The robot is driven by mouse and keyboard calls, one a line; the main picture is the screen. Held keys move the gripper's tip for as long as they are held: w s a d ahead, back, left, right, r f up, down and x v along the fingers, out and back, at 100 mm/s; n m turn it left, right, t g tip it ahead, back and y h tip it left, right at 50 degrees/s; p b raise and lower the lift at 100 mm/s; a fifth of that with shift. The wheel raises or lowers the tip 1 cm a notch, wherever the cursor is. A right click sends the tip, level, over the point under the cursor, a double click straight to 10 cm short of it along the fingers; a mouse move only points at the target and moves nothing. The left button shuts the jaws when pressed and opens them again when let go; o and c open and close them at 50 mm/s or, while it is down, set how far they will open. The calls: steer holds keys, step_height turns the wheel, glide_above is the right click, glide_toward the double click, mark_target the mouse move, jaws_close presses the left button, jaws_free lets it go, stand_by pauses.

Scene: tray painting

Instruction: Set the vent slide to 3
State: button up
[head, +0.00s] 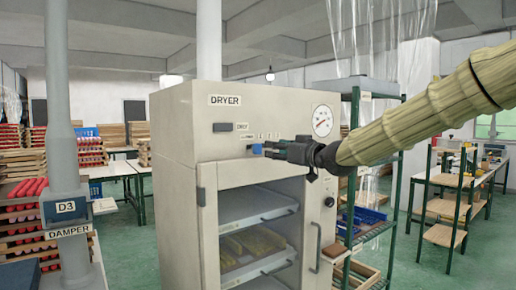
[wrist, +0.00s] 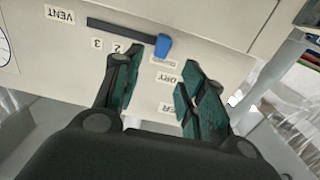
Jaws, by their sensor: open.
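The cream dryer cabinet (head: 170,125) carries the vent slide on its upper front. The blue slide knob (head: 257,149) shows just left of my gripper (head: 270,148). In the wrist view, which is upside down, the knob (wrist: 162,45) sits at the right end of a dark slot (wrist: 120,30), the end away from the 3 mark (wrist: 97,43). The 2 mark (wrist: 117,47) lies between; a finger hides part of the scale. My gripper (wrist: 162,66) is open, its fingers either side of the knob's line. I cannot tell whether they touch it.
A round gauge (head: 322,121) is on the cabinet's right. A DAMPER column (head: 68,200) stands left, and a green-framed shelf (head: 355,150) right.

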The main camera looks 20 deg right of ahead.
mark_target(260, 147)
steer(key=p+x, duration=0.2)
steer(key=x, duration=0.8)
steer(key=shift+w+a+f, duration=0.1)
steer(key=shift+w, duration=0.15)
jaws_close()
